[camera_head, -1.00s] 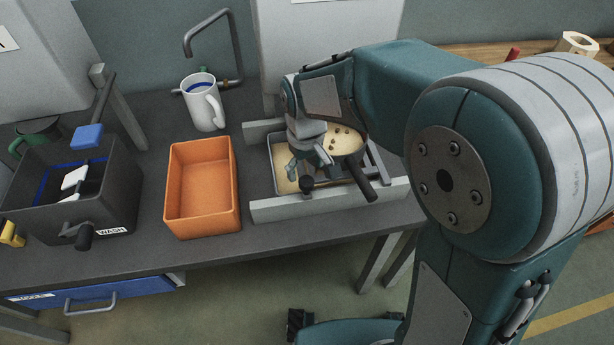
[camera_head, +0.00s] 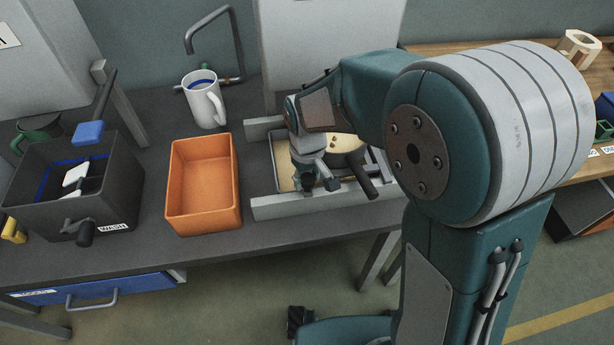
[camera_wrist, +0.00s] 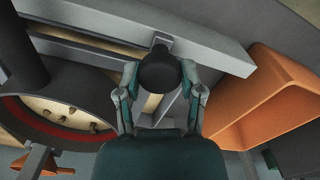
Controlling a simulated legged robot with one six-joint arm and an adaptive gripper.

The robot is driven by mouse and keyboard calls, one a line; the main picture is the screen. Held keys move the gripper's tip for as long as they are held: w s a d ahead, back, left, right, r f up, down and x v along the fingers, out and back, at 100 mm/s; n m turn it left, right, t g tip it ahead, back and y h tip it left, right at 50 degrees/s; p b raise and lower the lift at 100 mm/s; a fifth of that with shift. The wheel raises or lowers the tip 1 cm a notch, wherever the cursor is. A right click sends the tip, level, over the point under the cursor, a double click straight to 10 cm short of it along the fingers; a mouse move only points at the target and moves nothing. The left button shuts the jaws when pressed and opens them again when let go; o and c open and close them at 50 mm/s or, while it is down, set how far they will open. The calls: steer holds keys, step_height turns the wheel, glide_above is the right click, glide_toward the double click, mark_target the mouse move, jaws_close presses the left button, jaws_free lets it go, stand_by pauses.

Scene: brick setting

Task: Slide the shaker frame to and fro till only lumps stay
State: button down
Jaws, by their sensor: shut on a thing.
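The shaker frame sits between two grey rails (camera_head: 310,204) on the bench. It carries a round sieve (camera_head: 349,143) with pale material and a few lumps in it. In the wrist view the sieve (camera_wrist: 62,140) has a red inner band, and several lumps (camera_wrist: 75,118) show. A dark handle (camera_head: 365,180) sticks out toward the front. Pale powder (camera_head: 283,165) lies below, left of the sieve. My gripper (camera_wrist: 162,82) is shut on the frame's dark knob (camera_wrist: 158,68). My arm hides part of the frame and sieve in the head view.
An orange bin (camera_head: 203,215) stands just left of the rails. Further left is a dark wash box (camera_head: 110,205) with tools in it. A white mug (camera_head: 205,100) and a bent tap pipe (camera_head: 210,15) stand behind. A wooden bench (camera_head: 480,53) is at right.

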steer(key=a, duration=0.2)
steer(key=s+a, duration=0.1)
steer(key=a, duration=0.3)
steer(key=shift+s+a+f, duration=0.1)
steer(key=shift+s+a, duration=0.1)
steer(key=shift+s, duration=0.15)
steer(key=shift+c, duration=1.2)
jaws_free()
steer(key=shift+w, duration=0.1)
step_height(320, 180, up, 12)
